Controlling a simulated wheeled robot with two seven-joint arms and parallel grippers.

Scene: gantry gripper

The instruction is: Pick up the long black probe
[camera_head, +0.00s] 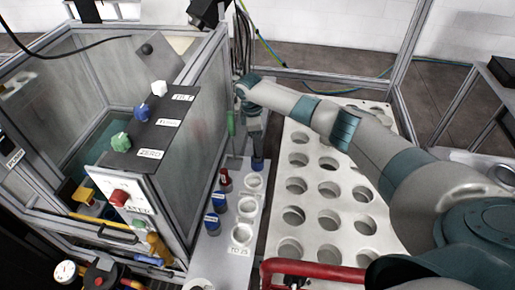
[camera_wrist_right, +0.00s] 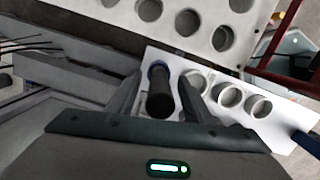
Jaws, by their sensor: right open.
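A black cylindrical probe with a blue collar (camera_wrist_right: 160,97) stands in the right wrist view, seen nearly end-on. My right gripper (camera_wrist_right: 160,105) is open, with one finger on each side of the probe; I cannot tell whether either finger touches it. In the head view my right arm comes in from the right, and the right gripper (camera_head: 255,135) points down at the far end of the white rack strip. The dark blue lower part of the probe (camera_head: 258,163) shows just below it; its top is hidden by the gripper. My left gripper is not in view.
The white strip (camera_head: 228,250) also holds a red-topped item (camera_head: 225,180), blue labelled items (camera_head: 219,202) and round cups (camera_head: 241,235). A large white perforated board (camera_head: 310,175) lies to the right. A glass-walled cabinet with a control panel (camera_head: 135,205) stands close on the left.

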